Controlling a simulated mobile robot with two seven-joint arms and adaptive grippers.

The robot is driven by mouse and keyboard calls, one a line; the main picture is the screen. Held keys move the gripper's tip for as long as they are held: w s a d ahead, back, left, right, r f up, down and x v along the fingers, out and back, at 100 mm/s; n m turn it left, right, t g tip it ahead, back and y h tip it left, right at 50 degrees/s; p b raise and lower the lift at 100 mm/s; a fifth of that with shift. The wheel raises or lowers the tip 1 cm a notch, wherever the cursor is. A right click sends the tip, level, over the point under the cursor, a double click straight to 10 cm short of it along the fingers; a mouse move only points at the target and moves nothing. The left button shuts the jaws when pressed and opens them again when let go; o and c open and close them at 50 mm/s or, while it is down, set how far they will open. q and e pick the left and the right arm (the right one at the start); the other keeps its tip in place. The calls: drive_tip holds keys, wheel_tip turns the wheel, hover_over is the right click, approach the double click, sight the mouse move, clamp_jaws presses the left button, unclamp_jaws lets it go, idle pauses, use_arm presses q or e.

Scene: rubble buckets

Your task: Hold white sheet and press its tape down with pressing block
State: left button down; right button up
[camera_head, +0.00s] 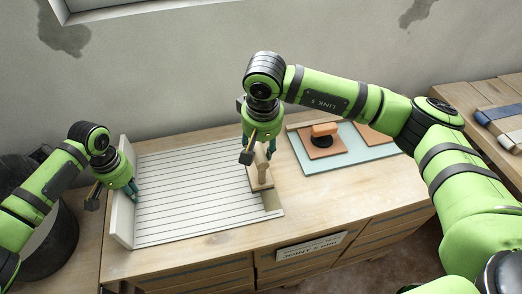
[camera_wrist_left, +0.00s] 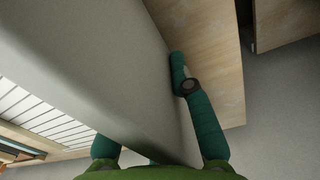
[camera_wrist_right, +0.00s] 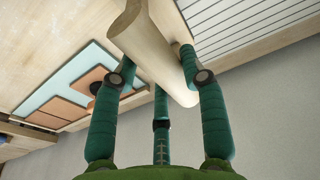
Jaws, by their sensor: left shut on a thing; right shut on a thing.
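The white sheet (camera_head: 190,200) with dark parallel lines lies flat on the wooden cabinet top. A tan tape strip (camera_head: 272,204) runs along its right edge. A thick white slab (camera_head: 122,215) stands upright along the sheet's left edge; my left gripper (camera_head: 134,193) is shut on it, and it fills much of the left wrist view (camera_wrist_left: 95,70). My right gripper (camera_head: 262,152) is shut on the handle of the wooden pressing block (camera_head: 260,180), whose base is over the tape strip. The handle shows between the fingers in the right wrist view (camera_wrist_right: 150,45). Contact under the base is hidden.
A pale teal mat (camera_head: 390,172) right of the sheet carries brown squares and an orange-handled tool (camera_head: 325,130). A dark bucket (camera_head: 60,240) stands at the left. Another wooden unit (camera_head: 490,92) with cloth strips is at the right. The wall is close behind.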

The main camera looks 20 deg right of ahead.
drive_tip(key=shift+r, duration=1.75)
use_arm(q)
drive_tip(key=c, duration=1)
unclamp_jaws()
drive_tip(key=shift+c, duration=0.2)
drive_tip(key=shift+r, duration=0.1)
wheel_tip(320, 180, up, 12)
drive_tip(key=shift+f, duration=0.1)
